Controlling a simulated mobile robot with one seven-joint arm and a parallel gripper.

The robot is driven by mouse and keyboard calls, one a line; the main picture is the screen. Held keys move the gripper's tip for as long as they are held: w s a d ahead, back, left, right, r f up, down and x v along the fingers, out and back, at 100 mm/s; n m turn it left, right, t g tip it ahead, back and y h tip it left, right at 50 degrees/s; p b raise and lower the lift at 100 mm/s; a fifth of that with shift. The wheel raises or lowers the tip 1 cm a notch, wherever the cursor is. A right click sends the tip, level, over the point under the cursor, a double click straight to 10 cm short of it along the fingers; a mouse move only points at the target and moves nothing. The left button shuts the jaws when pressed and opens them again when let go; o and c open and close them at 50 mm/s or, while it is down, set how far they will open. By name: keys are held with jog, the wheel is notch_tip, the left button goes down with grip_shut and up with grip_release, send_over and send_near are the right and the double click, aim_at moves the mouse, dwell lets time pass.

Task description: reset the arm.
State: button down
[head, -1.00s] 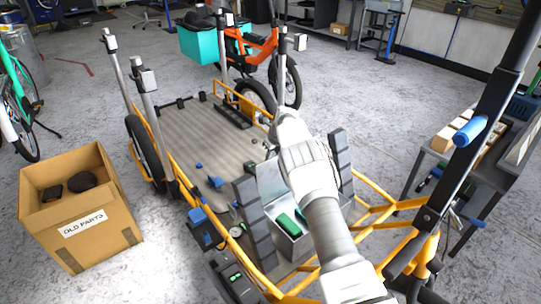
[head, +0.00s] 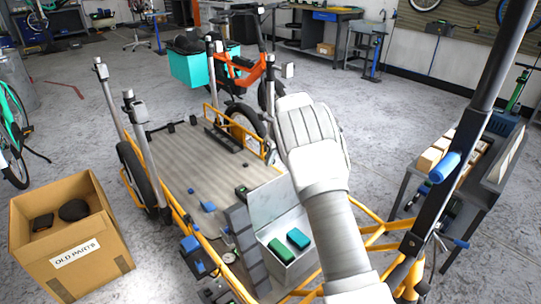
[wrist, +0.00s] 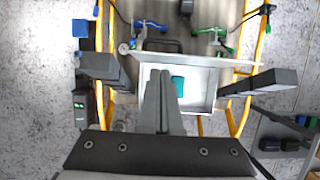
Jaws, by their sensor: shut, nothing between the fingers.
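My gripper (wrist: 161,80) shows in the wrist view with its two grey fingers together and nothing between them. It hangs over an open metal box with a pale inside (wrist: 204,92), apart from it as far as I can tell. A teal block (wrist: 177,86) lies in the box, partly behind the fingers. In the head view my white arm rises in front of the bike, and the fingers are hidden. There the box (head: 290,273) holds a green block (head: 282,250) and a teal block (head: 298,238), and its lid stands open.
The box sits at the near end of the cargo bike's flat bed (head: 185,160), which has yellow rails and upright posts. A carton marked OLD PARTS (head: 105,262) stands left. A grey bench with blocks (head: 490,185) stands right, behind a black post with a blue grip (head: 444,167).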

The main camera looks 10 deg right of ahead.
jog(key=s+d+r+n+t, duration=0.1)
jog(key=s+d+r+n, duration=0.2)
jog(key=s+r+n, duration=1.4)
jog(key=s+d+r+n+h, duration=0.15)
jog(key=s+n, duration=0.25)
jog(key=s, duration=0.6)
jog(key=s+r+n+t, duration=0.15)
jog(key=s+n, duration=0.25)
jog(key=s, duration=0.6)
jog(key=s+d+r+n+h, duration=0.15)
jog(key=s+n, duration=0.25)
jog(key=s, duration=0.6)
notch_tip(320, 180, up, 17)
jog(key=p, duration=1.7)
jog(key=shift+s+a+y, duration=0.3)
jog(key=shift+a, duration=0.15)
jog(key=shift+s+f, duration=0.1)
jog(key=shift+s, duration=0.05)
